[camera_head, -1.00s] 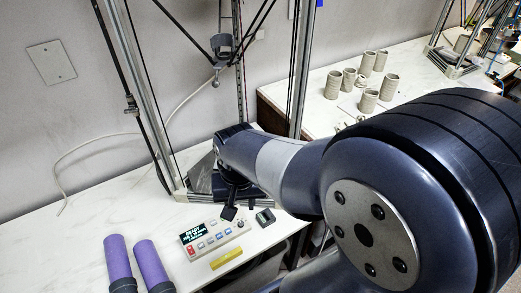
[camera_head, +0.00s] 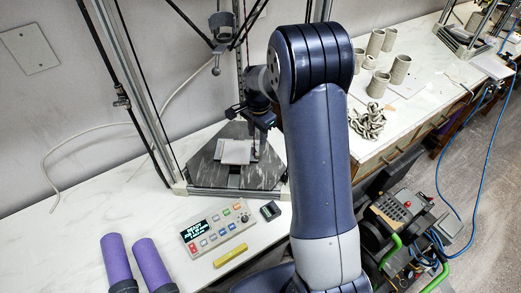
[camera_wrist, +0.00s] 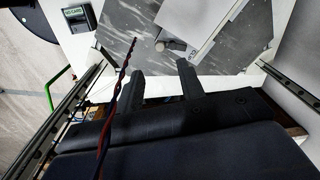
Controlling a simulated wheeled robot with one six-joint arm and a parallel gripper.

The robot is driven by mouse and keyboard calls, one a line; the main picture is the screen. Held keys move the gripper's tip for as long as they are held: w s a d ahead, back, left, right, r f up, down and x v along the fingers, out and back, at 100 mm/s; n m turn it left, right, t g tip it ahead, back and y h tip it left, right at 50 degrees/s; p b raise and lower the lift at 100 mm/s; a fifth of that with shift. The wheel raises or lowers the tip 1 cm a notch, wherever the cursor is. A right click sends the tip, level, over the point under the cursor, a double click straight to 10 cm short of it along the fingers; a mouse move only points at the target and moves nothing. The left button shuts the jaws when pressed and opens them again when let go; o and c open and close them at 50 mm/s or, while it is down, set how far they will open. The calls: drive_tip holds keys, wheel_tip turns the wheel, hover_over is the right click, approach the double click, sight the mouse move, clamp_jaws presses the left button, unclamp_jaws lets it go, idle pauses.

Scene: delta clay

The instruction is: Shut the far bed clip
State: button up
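The dark marbled bed (camera_head: 208,170) of the delta frame carries a pale grey plate (camera_head: 236,152). In the wrist view the bed (camera_wrist: 125,18) fills the upper middle, with the pale plate (camera_wrist: 188,14) on it. A small dark piece (camera_wrist: 160,46) sits by the plate's edge, near small lettering; I cannot tell whether it is a bed clip or whether it is shut. My gripper (camera_wrist: 160,75) is open, its two dark fingers apart and nothing gripped between them. In the head view my gripper (camera_head: 262,119) is above the bed's right side; my arm hides part of that area.
A red-and-blue twisted cable (camera_wrist: 112,105) crosses the wrist view by the left finger. A control box (camera_head: 215,228), a small card reader (camera_head: 270,210), a yellow bar (camera_head: 230,255) and two purple rolls (camera_head: 152,262) are in front. Clay cups (camera_head: 400,68) stand on the right bench.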

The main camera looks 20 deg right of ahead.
sight(257, 154)
wheel_tip(257, 154, down, 9)
drive_tip(key=shift+w+a+f+p, duration=0.1)
drive_tip(key=shift+p, duration=0.55)
clamp_jaws()
